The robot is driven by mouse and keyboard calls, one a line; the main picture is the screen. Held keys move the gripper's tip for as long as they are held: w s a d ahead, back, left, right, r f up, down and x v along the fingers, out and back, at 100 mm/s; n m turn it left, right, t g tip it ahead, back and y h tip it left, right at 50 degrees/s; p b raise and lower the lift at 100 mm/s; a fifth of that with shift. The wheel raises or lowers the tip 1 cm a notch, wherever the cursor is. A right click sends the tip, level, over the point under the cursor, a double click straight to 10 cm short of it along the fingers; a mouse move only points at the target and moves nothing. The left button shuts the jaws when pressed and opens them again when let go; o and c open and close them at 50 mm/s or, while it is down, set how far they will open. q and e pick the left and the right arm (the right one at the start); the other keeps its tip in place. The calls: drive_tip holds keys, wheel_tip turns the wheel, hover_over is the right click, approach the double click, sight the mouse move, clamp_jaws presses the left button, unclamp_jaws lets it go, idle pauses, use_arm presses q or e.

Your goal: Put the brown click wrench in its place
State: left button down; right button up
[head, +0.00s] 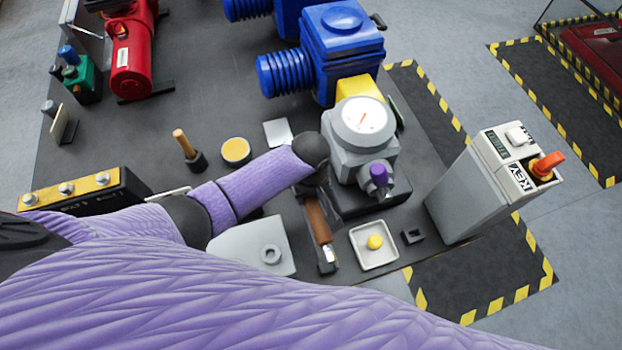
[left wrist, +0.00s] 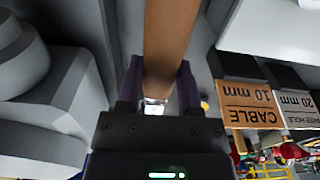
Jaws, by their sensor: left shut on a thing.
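The brown click wrench (head: 318,222) shows in the head view below my left gripper (head: 313,190), with its silver end (head: 328,254) toward the bottom of the picture. In the left wrist view, the brown handle (left wrist: 170,40) lies between the two purple fingers of my left gripper (left wrist: 157,85), which is shut on it. A dark piece (head: 326,268) shows at the wrench's lower end; I cannot tell whether the wrench touches it. The wrench's other end is hidden by the gripper in the head view. My right gripper is not in view.
The grey gauge unit (head: 362,140) with a purple knob stands close right of the gripper. A white tray (head: 375,262) with a yellow piece and a grey plate (head: 235,245) flank the wrench. A grey key box (head: 470,205) stands at right. Labels (left wrist: 250,103) show in the wrist view.

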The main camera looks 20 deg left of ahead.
sight(310, 206)
use_arm(q)
drive_tip(key=shift+r, duration=0.1)
drive_tip(key=shift+d+r+p, duration=0.1)
drive_tip(key=shift+p, duration=0.3)
wheel_tip(310, 206, down, 5)
drive_tip(key=b, duration=0.4)
drive_tip(key=shift+f, duration=0.55)
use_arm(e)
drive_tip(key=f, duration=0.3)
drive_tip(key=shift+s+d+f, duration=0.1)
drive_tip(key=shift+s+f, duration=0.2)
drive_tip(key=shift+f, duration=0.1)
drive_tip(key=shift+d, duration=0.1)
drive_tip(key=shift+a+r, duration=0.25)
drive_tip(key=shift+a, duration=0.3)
